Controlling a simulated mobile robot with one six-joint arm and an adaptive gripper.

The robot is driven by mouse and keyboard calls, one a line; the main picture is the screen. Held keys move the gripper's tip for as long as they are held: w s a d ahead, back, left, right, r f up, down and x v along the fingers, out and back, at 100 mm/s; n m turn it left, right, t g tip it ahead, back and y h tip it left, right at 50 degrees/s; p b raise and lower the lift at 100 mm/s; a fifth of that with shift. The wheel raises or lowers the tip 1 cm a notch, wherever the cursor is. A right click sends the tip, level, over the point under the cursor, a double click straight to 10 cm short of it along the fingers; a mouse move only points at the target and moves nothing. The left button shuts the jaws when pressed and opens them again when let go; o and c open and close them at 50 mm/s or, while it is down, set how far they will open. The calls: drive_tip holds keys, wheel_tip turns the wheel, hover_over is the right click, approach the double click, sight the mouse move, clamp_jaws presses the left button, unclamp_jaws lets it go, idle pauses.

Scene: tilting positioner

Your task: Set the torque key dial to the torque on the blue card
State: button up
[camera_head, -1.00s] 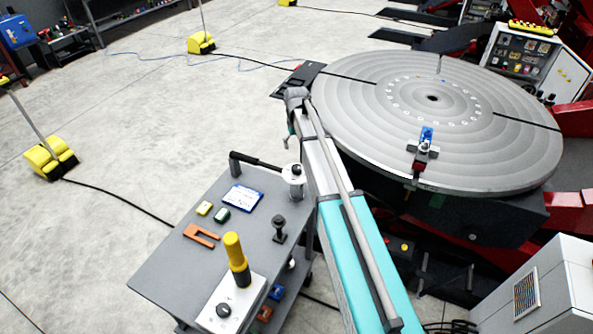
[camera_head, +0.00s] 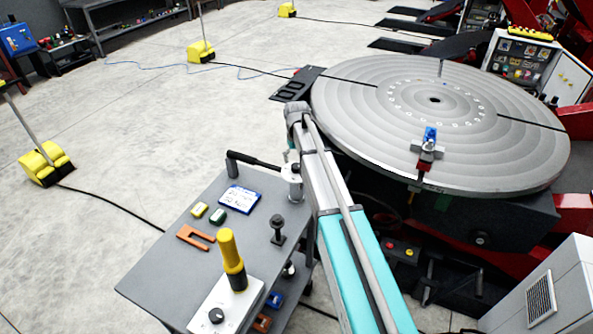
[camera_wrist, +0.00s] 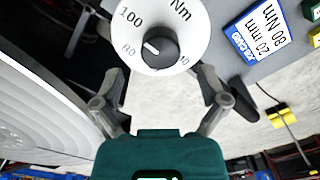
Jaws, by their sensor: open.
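The torque key (camera_head: 292,188) stands at the cart's far right corner, its black handle pointing left. In the wrist view its white dial face (camera_wrist: 185,25) shows Nm, 100 and smaller numbers, one looking like 80. The dark knob (camera_wrist: 161,46) has a white mark pointing left, roughly toward that number; exact alignment is unclear. The blue card (camera_head: 239,198) lies on the cart; in the wrist view the card (camera_wrist: 258,38) reads 80 Nm, 20 mm. My gripper (camera_wrist: 161,78) is open and empty, with its fingertips spread just short of the knob. In the head view it is mostly hidden.
The grey cart (camera_head: 160,262) also bears a yellow and a green block, an orange fork piece (camera_head: 195,237), a black post and a yellow-handled tool (camera_head: 231,258). The large round table (camera_head: 370,130) with a blue-topped clamp stands to the right.

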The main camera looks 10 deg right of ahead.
sight(296, 165)
drive_tip(key=shift+f+b, duration=1.55)
drive_tip(key=shift+f, duration=0.3)
drive_tip(key=c, duration=1.1)
